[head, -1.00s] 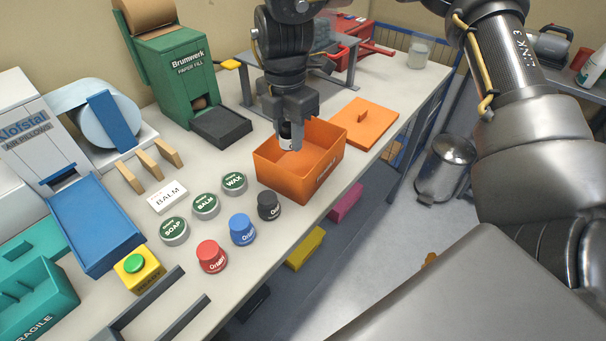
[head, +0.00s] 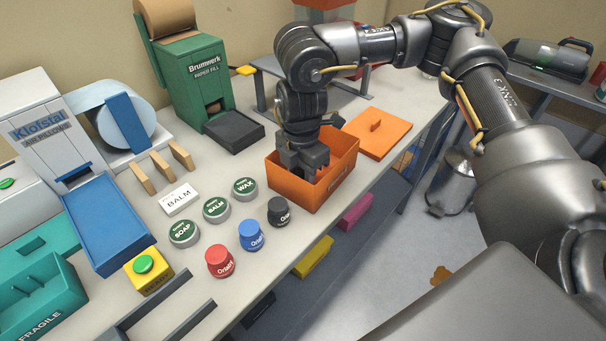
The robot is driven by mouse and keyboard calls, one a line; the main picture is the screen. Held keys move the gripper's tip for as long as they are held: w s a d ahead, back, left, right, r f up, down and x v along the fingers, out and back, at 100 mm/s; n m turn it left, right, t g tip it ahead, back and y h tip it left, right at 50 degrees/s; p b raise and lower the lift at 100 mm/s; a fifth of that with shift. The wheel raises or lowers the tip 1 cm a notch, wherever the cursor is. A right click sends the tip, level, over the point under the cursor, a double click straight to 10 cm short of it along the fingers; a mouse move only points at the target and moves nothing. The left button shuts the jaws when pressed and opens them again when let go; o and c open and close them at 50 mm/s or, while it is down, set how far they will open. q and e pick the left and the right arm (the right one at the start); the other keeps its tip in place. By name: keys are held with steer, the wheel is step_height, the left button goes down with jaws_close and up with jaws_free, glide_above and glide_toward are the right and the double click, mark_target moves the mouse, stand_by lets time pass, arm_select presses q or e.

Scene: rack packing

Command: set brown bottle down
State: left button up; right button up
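My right gripper (head: 308,167) comes down from above into the open orange box (head: 313,197), with its fingertips below the box's rim. The brown bottle is not visible now; the gripper and the box's front wall hide the space where it could be. I cannot see whether the fingers are closed on anything. My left gripper is not in view.
A black-capped jar (head: 279,211), a blue one (head: 250,235) and a red one (head: 219,261) stand left of the box. Round green-lidded tins (head: 245,188) are behind them. An orange lid (head: 376,134) lies at the box's right. The table's front edge is close.

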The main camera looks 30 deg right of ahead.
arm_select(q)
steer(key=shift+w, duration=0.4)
arm_select(e)
steer(key=shift+a, duration=0.1)
steer(key=shift+f, duration=0.1)
steer(key=o, duration=1)
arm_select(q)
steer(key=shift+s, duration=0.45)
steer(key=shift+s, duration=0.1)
arm_select(e)
step_height(320, 180, up, 12)
steer(key=shift+r, duration=0.1)
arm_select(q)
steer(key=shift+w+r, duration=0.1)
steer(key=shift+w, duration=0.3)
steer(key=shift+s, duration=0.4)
